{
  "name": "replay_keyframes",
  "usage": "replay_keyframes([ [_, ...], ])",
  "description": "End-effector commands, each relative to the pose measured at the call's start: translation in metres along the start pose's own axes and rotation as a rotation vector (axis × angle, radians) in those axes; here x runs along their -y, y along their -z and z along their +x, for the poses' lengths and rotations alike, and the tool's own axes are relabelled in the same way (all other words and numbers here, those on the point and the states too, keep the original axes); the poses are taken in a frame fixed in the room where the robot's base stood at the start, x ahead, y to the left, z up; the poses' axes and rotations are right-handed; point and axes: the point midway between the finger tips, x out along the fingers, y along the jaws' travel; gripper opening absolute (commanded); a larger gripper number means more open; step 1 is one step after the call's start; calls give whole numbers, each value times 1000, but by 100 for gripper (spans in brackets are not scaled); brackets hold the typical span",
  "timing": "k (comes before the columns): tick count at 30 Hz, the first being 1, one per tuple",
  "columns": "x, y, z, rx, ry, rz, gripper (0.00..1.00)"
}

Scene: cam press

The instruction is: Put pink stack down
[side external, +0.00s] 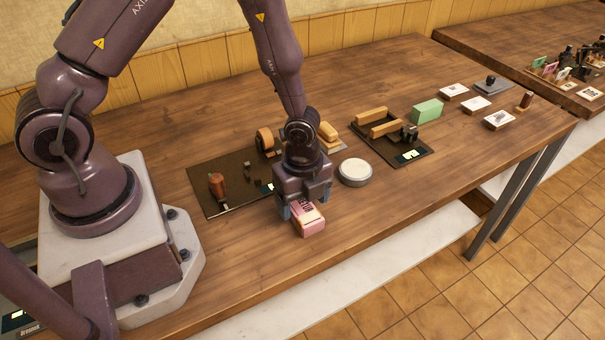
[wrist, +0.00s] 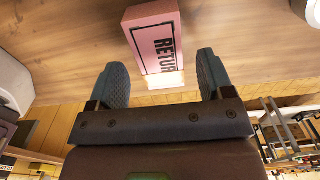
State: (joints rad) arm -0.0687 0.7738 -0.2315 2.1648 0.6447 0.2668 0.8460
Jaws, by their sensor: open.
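The pink stack (side external: 310,221) is a block with dark "RETU…" lettering, and it sits on the wooden table near the front edge. In the wrist view the pink stack (wrist: 152,30) lies beyond and between the fingertips, with a gap on each side. My gripper (side external: 303,204) is low over the stack, with its fingers apart on either side of the stack's rear end. My open gripper (wrist: 161,62) also shows in the wrist view, not closed on the stack. The rear part of the stack is hidden by my gripper in the side view.
A round white disc (side external: 355,172) stands right of my gripper. A dark mat (side external: 212,170) with a brown-handled tool lies behind left. A tray with wooden bars (side external: 403,145), a green block (side external: 427,111) and several white cards are farther right. Bare table lies left and right of the stack.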

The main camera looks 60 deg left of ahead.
Motion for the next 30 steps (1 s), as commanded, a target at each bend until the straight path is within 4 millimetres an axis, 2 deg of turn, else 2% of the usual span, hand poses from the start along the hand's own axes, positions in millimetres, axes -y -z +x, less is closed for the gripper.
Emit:
replay_keyframes([
  [3,2,-1,-28,0,7,-4,74],
  [9,1,-1,-69,1,6,-3,74],
  [15,0,-1,-91,1,2,-1,74],
  [21,0,-2,-100,10,8,-18,74],
  [23,0,-6,-108,28,22,-61,74],
  [26,-2,-18,-136,71,73,-197,74],
  [30,-15,-35,-190,105,185,-497,74],
])
